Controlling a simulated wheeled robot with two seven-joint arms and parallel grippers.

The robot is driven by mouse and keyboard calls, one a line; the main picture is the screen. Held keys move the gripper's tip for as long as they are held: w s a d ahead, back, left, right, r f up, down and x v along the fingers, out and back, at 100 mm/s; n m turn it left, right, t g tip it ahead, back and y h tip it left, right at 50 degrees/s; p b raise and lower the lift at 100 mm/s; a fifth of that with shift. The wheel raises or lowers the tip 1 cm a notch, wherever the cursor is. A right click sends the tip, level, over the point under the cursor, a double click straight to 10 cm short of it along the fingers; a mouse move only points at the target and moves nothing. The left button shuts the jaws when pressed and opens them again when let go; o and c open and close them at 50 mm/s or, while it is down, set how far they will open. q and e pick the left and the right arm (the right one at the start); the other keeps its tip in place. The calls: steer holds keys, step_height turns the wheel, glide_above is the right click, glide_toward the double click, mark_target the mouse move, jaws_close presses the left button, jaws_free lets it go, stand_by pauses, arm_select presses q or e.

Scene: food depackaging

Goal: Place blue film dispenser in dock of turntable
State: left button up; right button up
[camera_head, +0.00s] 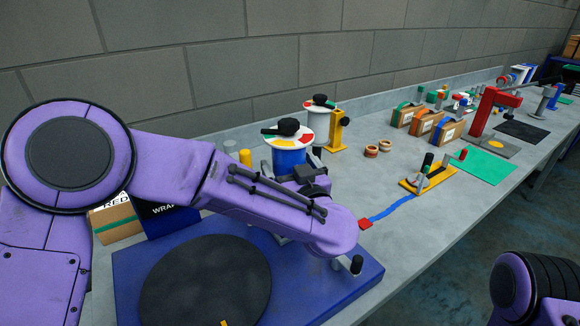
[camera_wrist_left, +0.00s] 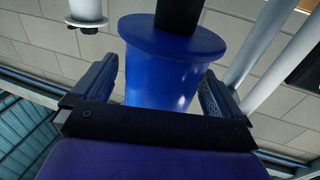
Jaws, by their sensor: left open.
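The blue film dispenser (camera_head: 290,158) stands upright on the bench behind the turntable, with a white and coloured disc and a black knob on top. My left gripper (camera_head: 300,182) is at its near side, partly hidden by my own arm. In the left wrist view the blue dispenser body (camera_wrist_left: 160,70) sits between the two spread fingers of my left gripper (camera_wrist_left: 160,92), with a gap visible beside it. The turntable (camera_head: 205,285) is a dark disc on a blue base at the front. A short black-tipped post (camera_head: 356,265) stands at the base's right corner. I cannot make out the dock clearly.
A white dispenser (camera_head: 320,118) and a yellow stand (camera_head: 337,132) are close behind. A red tab (camera_head: 366,224) with a blue strip leads to a yellow tool (camera_head: 428,177). Several boxes stand farther right.

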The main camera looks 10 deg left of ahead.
arm_select(q)
steer(key=b+v, duration=0.2)
steer(key=v, duration=1)
steer(key=shift+b, duration=0.35)
steer(key=shift+f, duration=0.1)
